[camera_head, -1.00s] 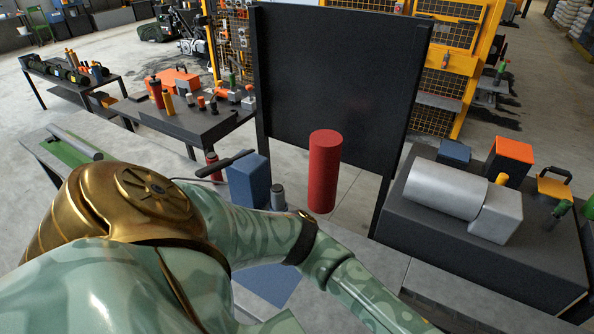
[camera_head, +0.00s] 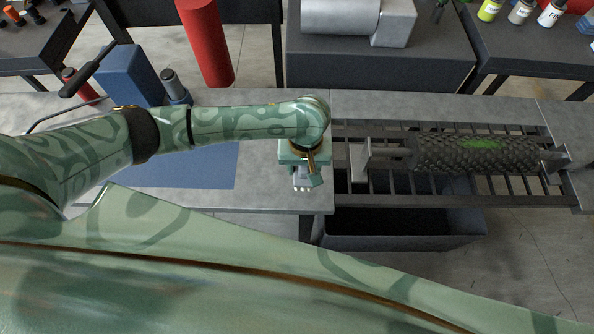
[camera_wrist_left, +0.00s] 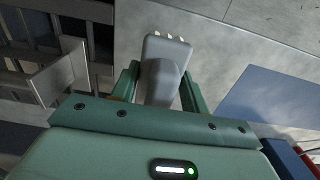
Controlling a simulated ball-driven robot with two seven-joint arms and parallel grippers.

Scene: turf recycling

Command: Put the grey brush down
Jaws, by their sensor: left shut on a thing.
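My left gripper (camera_head: 303,174) hangs over the right end of the grey table (camera_head: 270,190), to the right of the blue mat (camera_head: 195,165). It is shut on the grey brush (camera_head: 302,185), mostly hidden under the wrist in the head view. In the left wrist view, the brush (camera_wrist_left: 163,62) shows as a grey block between the two green fingers, its short pale bristles pointing away from the wrist. I cannot tell whether the brush touches the table. My right gripper is not in view.
A dark textured roller (camera_head: 480,153) lies over a slatted rack on the right, with a dark bin (camera_head: 405,240) below. A blue block (camera_head: 132,72) and a grey-topped cylinder (camera_head: 174,85) stand behind the mat. The mat's visible surface is clear.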

